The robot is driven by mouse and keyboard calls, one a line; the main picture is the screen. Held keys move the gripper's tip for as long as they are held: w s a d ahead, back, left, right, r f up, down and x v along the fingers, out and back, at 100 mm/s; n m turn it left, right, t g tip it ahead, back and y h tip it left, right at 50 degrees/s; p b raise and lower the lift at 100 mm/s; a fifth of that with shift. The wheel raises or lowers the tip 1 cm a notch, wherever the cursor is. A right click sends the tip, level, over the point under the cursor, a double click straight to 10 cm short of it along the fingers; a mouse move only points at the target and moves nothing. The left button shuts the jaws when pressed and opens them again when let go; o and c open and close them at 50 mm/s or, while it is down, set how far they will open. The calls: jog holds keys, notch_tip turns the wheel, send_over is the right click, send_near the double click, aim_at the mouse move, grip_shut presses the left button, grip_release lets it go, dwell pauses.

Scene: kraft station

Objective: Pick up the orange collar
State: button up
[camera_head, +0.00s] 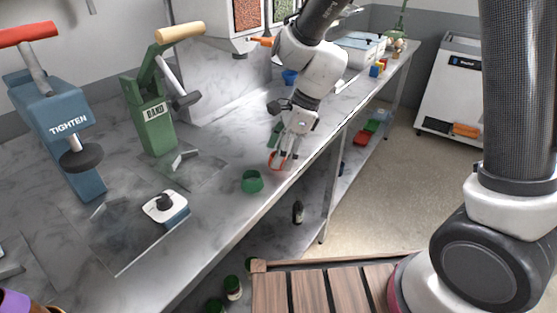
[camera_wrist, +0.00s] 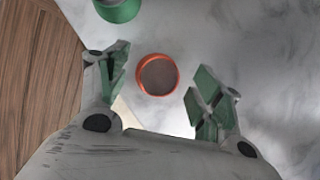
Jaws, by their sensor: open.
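The orange collar (camera_wrist: 157,57) is a thin ring lying on the marble counter; in the wrist view it sits just ahead of and between my gripper's fingers. In the head view the collar (camera_head: 275,163) shows close under the fingertips, partly covered by them. My gripper (camera_wrist: 155,86) is open and empty, with green pads on both fingers, pointing down at the counter. In the head view my gripper (camera_head: 284,158) is near the counter's front edge. I cannot tell its exact height above the collar.
A green cup-like ring (camera_head: 252,181) stands close by, also in the wrist view (camera_wrist: 118,8). A green BAND press (camera_head: 152,125) and a blue TIGHTEN press (camera_head: 72,130) stand to the left. A blue cup (camera_head: 290,77) is behind my gripper. The counter's front edge is close.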

jog(key=shift+c, duration=0.2)
jog(key=c, duration=0.7)
